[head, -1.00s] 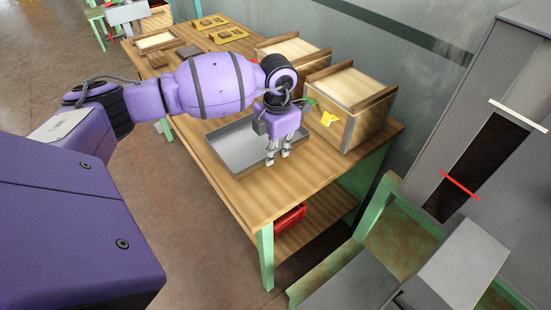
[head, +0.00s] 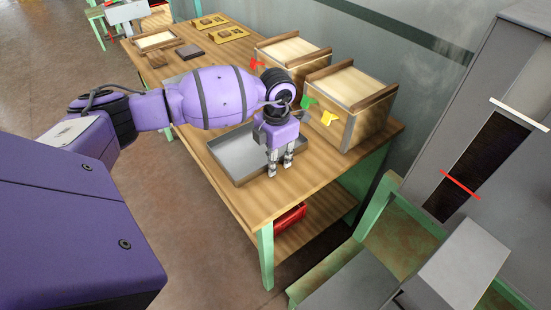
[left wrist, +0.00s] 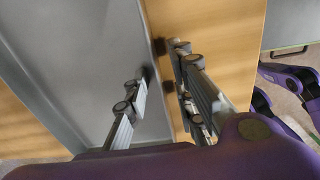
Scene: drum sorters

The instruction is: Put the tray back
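The grey metal tray (head: 228,150) lies flat on the wooden workbench and looks empty. It also shows in the left wrist view (left wrist: 85,60). My left gripper (head: 280,168) points down at the tray's right end wall. In the left wrist view my left gripper (left wrist: 165,103) has its fingers apart, one over the tray's inside and the other over the wood outside, with the rim between them. Whether either finger touches the rim I cannot tell. The gripper and forearm hide part of the tray. My right gripper is not seen.
Two wooden drum boxes (head: 352,88) (head: 290,52) stand behind the tray, with yellow, green and red pointers on their fronts. A small light-topped box (head: 156,40) and yellow plates (head: 228,34) are at the bench's far end. A grey cabinet (head: 490,130) stands at right.

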